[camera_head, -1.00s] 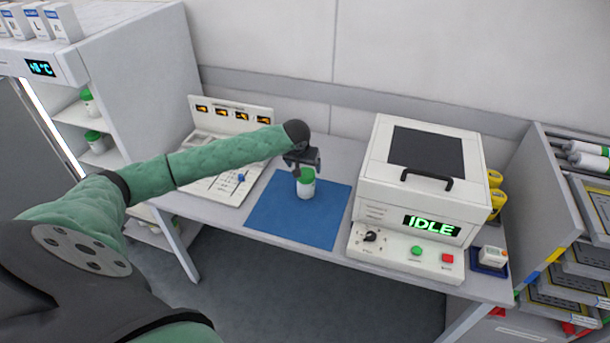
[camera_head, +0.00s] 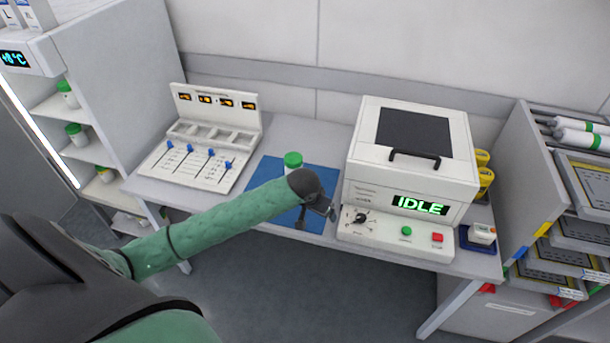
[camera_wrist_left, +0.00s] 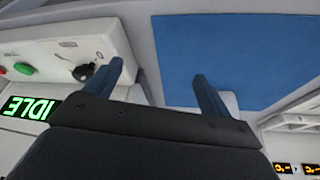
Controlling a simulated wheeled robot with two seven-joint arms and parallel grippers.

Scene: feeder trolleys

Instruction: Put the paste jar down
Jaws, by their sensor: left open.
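The paste jar (camera_head: 293,161), white with a green lid, stands upright on the blue mat (camera_head: 265,172). My arm hides the jar's lower part in the head view. My left gripper (camera_head: 318,214) is at the mat's front right, nearer to me than the jar and apart from it. In the left wrist view its two fingers (camera_wrist_left: 160,82) are spread with nothing between them. The mat (camera_wrist_left: 235,55) also shows there. A small pale shape beside one finger there is too cut off to name. My right gripper is not in view.
The white machine reading IDLE (camera_head: 410,165) stands close right of the mat. A slider console (camera_head: 205,140) stands to the left. A shelf unit with green-lidded jars (camera_head: 76,133) is at the far left, and a rack of trays (camera_head: 575,230) at the right.

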